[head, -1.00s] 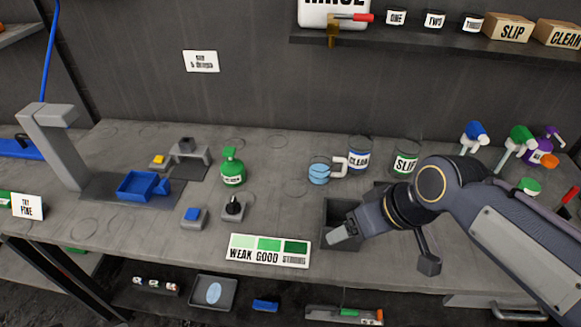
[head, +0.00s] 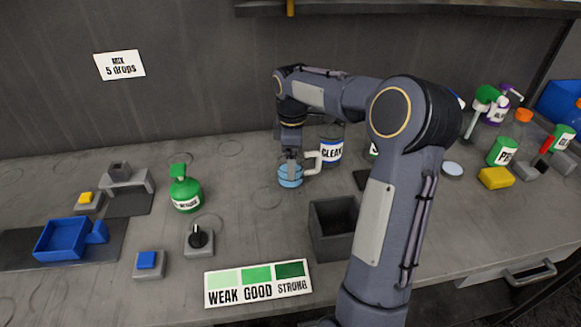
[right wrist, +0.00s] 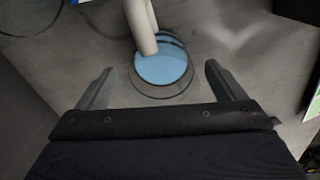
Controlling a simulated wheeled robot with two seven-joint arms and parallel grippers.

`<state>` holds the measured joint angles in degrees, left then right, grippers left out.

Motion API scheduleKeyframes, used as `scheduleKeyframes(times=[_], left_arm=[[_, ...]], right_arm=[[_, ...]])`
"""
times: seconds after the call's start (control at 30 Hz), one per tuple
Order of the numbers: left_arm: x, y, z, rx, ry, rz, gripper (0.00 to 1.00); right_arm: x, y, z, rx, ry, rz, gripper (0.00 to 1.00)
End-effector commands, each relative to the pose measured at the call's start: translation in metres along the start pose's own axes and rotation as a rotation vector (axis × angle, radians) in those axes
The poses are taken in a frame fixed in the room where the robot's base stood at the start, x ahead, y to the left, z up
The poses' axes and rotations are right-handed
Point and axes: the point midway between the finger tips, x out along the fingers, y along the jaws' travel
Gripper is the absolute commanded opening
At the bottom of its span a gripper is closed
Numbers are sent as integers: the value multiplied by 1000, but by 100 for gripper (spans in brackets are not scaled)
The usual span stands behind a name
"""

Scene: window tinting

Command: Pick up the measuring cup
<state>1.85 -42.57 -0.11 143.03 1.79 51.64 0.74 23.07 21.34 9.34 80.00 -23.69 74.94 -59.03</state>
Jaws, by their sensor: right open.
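The measuring cup (head: 290,176) is a clear cup with light blue liquid and a pale handle on its right side. It stands upright on the workbench. My right gripper (head: 291,158) points down at it from above and hides part of its rim. In the right wrist view the cup (right wrist: 162,68) shows between and beyond the two spread fingers of my right gripper (right wrist: 159,78), with the pale handle (right wrist: 141,25) reaching up the picture. The fingers are open, with a gap on each side of the cup. My left gripper is not in view.
A CLEAN container (head: 332,150) stands close behind the cup's handle. An open dark box (head: 333,235) is in front on the right. A WEAK GOOD STRONG card (head: 258,284) lies in front.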

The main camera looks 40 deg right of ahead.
Motion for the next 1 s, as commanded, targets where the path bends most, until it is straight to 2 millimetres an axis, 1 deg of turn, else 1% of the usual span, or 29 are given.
scheduleKeyframes(times=[0.03,0.2,0.3,0.5,0.57,0.9,0.93,1.0], left_arm=[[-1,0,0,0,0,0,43],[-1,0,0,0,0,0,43],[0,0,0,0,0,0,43],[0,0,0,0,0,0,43],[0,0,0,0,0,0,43],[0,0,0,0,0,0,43],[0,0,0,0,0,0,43],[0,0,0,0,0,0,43]], right_arm=[[10,-1,0,0,-2,-6,90],[32,-1,-2,0,-1,-3,90],[38,-2,-2,0,0,-2,90],[38,-1,-2,1,0,-1,90],[38,-1,-2,1,0,-1,83],[38,-1,-2,1,1,0,39],[38,-1,-2,1,1,0,37],[38,-1,-2,1,1,0,37]])
